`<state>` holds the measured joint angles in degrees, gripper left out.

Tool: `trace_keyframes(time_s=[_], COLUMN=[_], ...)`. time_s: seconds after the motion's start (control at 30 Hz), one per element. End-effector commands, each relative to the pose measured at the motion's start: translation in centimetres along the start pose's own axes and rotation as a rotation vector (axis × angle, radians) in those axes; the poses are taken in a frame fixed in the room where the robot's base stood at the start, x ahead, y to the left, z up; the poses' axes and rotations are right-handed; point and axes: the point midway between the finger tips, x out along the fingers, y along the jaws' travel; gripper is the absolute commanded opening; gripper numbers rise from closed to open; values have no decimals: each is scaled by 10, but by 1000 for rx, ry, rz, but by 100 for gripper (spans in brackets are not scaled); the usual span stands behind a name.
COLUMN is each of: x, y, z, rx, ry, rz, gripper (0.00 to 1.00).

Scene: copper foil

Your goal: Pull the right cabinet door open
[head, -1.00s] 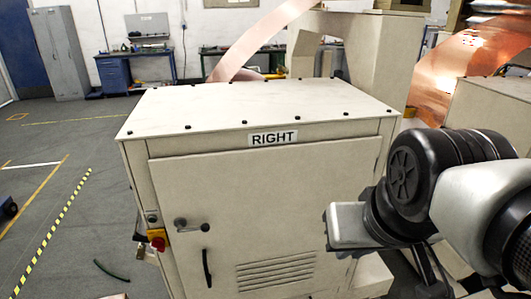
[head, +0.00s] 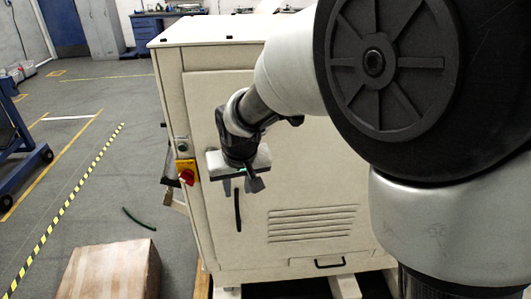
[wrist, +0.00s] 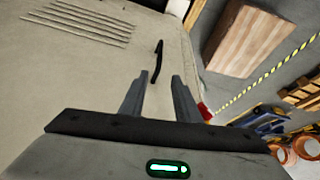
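The right cabinet door (head: 310,180) is a pale panel on the front of the cabinet, and it looks shut. Its black vertical handle (head: 238,210) is on the door's left side, just below my gripper (head: 240,184). In the wrist view the handle (wrist: 157,62) stands beyond the fingertips of my gripper (wrist: 158,80), apart from them. The two fingers are spread with nothing between them, so the gripper is open. The door latch seen earlier is hidden behind my wrist. The RIGHT label is hidden behind my arm.
A red and yellow switch (head: 187,174) sits on the cabinet's left edge, close to my gripper. A cardboard-coloured box (head: 110,270) stands on the floor at the lower left. A blue cart (head: 22,150) is at the far left. The floor between them is largely clear.

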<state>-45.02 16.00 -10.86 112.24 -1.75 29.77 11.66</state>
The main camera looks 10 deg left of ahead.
Motion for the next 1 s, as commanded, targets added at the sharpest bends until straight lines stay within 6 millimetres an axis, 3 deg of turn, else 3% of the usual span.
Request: trace_keyframes(time_s=[0.6,0.8,1.0], x=[127,155,165], y=[2,2,2], z=[3,2,1], rx=[1,3,3], ry=[-5,-3,-1], rz=[2,1,0], gripper=[29,29,29])
